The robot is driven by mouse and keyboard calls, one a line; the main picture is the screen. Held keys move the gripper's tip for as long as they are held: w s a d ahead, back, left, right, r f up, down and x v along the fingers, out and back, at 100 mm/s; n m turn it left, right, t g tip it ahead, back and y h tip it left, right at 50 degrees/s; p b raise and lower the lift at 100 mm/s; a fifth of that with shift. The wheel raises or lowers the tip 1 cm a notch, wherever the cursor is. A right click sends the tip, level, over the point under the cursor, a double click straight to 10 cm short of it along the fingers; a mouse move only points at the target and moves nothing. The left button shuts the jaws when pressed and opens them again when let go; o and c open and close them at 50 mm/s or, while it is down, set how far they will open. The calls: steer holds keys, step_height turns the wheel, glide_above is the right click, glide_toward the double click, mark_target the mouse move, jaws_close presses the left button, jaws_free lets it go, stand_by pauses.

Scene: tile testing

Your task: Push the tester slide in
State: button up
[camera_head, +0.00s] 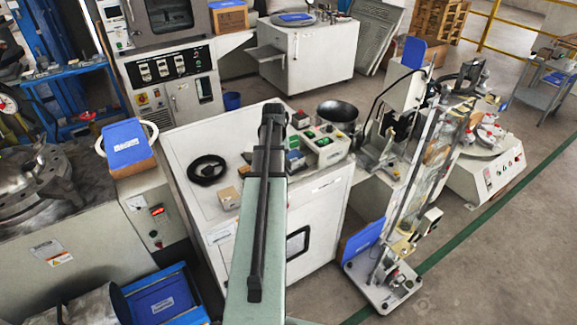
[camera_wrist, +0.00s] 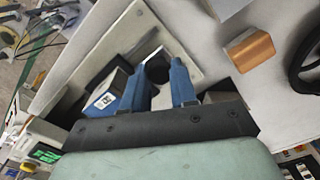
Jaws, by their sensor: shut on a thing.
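In the wrist view, my gripper (camera_wrist: 157,75) has two blue fingers, one on each side of a dark round knob-like part (camera_wrist: 156,68). The fingers are shut on this part, which appears to belong to the tester slide. A pale flat frame (camera_wrist: 125,50) with a dark recess lies around and behind the fingers, close to them. How far in the slide sits cannot be told. The lower part of the held piece is hidden by the fingers and the dark gripper body. In the head view my own arm covers the gripper and the slide.
A small tan block (camera_head: 229,198) and a black ring (camera_head: 207,170) lie on the white bench (camera_head: 195,140) left of my arm. A control box with buttons (camera_head: 325,145) and a dark bowl (camera_head: 337,112) stand to the right. The bench's front left is clear.

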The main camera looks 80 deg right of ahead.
mark_target(289, 156)
steer(key=shift+s+d, duration=1.95)
steer(key=shift+d, duration=0.05)
steer(key=shift+s+d, duration=0.1)
steer(key=shift+d, duration=0.05)
steer(key=shift+s+d, duration=1.9)
steer(key=shift+s, duration=0.05)
steer(key=o, duration=0.7)
steer(key=shift+c, duration=0.2)
steer(key=shift+s+d+r, duration=0.1)
steer(key=shift+r, duration=0.05)
